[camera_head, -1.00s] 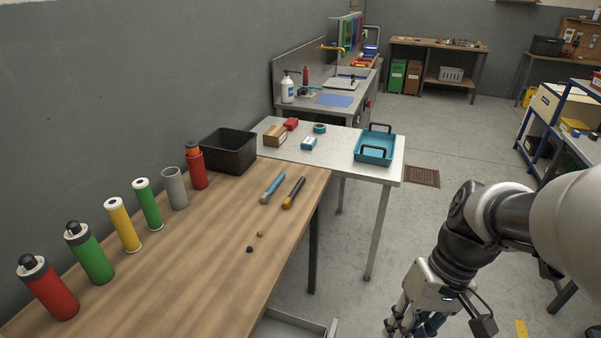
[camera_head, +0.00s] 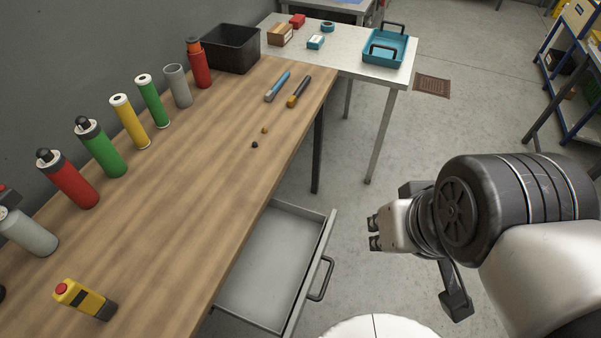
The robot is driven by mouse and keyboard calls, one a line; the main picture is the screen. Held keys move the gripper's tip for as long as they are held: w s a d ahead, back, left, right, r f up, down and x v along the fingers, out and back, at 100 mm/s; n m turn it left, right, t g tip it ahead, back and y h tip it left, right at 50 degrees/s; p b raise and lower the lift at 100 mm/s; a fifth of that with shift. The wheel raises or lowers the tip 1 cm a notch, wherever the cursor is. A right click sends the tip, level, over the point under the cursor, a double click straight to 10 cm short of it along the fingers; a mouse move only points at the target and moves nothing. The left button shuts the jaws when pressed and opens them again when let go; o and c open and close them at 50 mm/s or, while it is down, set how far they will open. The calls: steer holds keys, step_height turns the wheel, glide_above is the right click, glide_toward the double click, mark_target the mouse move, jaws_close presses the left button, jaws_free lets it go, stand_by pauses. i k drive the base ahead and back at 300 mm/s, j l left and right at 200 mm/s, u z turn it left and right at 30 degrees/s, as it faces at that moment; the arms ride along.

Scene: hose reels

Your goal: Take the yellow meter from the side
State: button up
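A yellow meter (camera_head: 84,299) lies on the wooden workbench near its front left part. It has a red round cap at its left end, a dark window in the middle and a dark grey right end. My gripper (camera_head: 374,233) is at the right, over the floor beyond the open drawer and well apart from the meter. It points left. Its fingertips are small and partly turned from view, so I cannot tell how far they are apart. Nothing shows between them.
Several cylinders stand along the wall side, including a red bottle (camera_head: 68,179), a yellow tube (camera_head: 130,122) and a grey bottle (camera_head: 27,232). An open drawer (camera_head: 325,236) juts from the bench. The bench middle is mostly clear, with two small bits and two pen-like tools (camera_head: 298,92) farther back.

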mark_target(78, 297)
steer(key=k+l+u, duration=0.1)
steer(key=u, duration=0.25)
steer(key=k+u, duration=0.2)
steer(key=u, duration=1.6)
steer(key=i+j+z, duration=0.2)
steer(key=j, duration=0.4)
steer(key=j+z, duration=0.2)
steer(key=j, duration=0.35)
steer(key=i+j+z, duration=0.2)
steer(key=j, duration=0.4)
steer(key=k, duration=0.1)
